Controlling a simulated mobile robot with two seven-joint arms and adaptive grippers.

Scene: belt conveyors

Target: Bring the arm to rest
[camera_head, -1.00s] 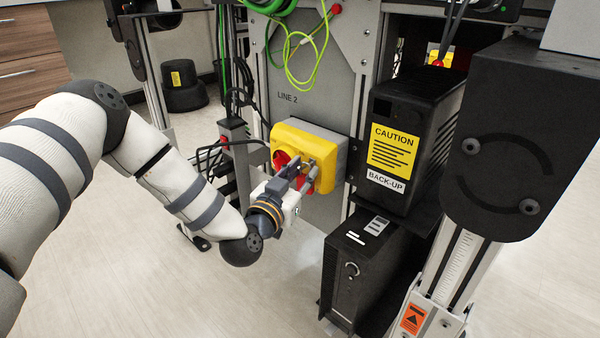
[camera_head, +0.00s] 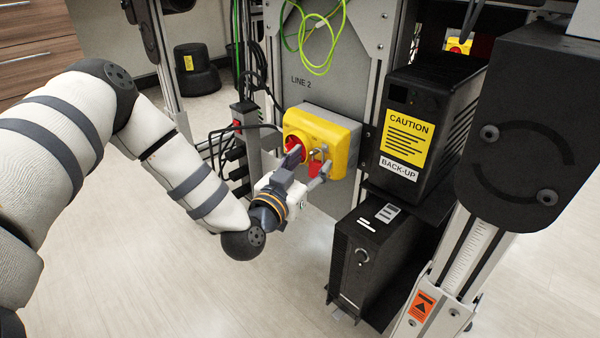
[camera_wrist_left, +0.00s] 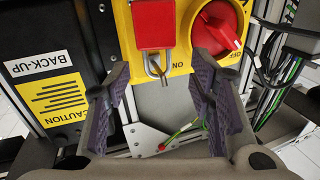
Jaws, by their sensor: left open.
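My left arm comes in from the left, bent at the elbow. Its gripper (camera_head: 310,164) is open in front of the yellow switch box (camera_head: 345,140). The box has a red rotary knob (camera_head: 292,144) and a red padlock (camera_head: 315,169) with a silver shackle. In the left wrist view the open fingers (camera_wrist_left: 162,88) stand apart with nothing between them touching either one. The padlock (camera_wrist_left: 153,24) and knob (camera_wrist_left: 220,28) show beyond the fingertips there. I cannot tell how the shackle sits in the box. My right gripper is not in view.
A black back-up unit (camera_head: 428,125) with a yellow caution label stands right of the box, above a black case (camera_head: 365,255). Dark cables (camera_head: 240,135) hang left of the box. A black block (camera_head: 525,120) on a metal rail is at right. The floor (camera_head: 130,270) is free in front.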

